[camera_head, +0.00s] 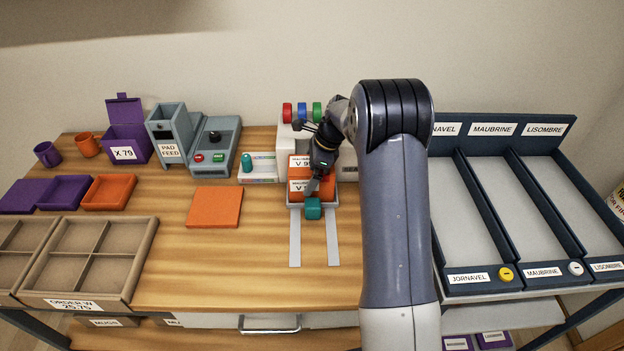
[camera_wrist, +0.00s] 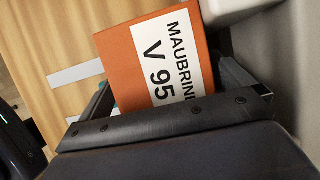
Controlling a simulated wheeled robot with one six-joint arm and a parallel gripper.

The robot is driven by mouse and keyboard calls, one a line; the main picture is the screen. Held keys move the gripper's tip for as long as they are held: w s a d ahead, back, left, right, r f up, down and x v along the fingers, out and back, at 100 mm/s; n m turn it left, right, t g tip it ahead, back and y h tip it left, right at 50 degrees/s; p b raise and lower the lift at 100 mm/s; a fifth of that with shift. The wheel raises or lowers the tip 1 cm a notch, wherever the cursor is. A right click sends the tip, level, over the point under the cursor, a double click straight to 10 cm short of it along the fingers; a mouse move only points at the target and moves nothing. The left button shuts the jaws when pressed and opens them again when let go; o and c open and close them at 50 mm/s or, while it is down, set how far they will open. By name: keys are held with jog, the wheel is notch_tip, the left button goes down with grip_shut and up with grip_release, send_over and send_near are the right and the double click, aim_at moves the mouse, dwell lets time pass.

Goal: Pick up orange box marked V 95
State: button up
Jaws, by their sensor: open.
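The orange box marked V 95 (camera_head: 298,196) stands in a light tray (camera_head: 291,205) at the middle of the table. White labels show on its top and front in the head view. In the wrist view the box (camera_wrist: 122,48) fills the middle, its label reading MAUBRINE V 95. My gripper (camera_head: 320,182) is open and reaches down over the box. One teal-tipped finger shows at the near side of the box. In the wrist view the gripper's fingers (camera_wrist: 175,88) lie to either side of the box. I cannot tell whether they touch it.
Two pale rails (camera_head: 295,240) run forward from the tray. A white machine with coloured rolls (camera_head: 302,113) stands close behind. An orange mat (camera_head: 214,207) lies to the left, with a grey pad feeder (camera_head: 170,132) behind it. A divided sorting rack (camera_head: 510,210) is at the right.

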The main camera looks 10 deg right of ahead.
jog(key=shift+c, duration=0.2)
jog(key=c, duration=1.1)
jog(key=shift+r, duration=0.1)
jog(key=shift+c, duration=0.2)
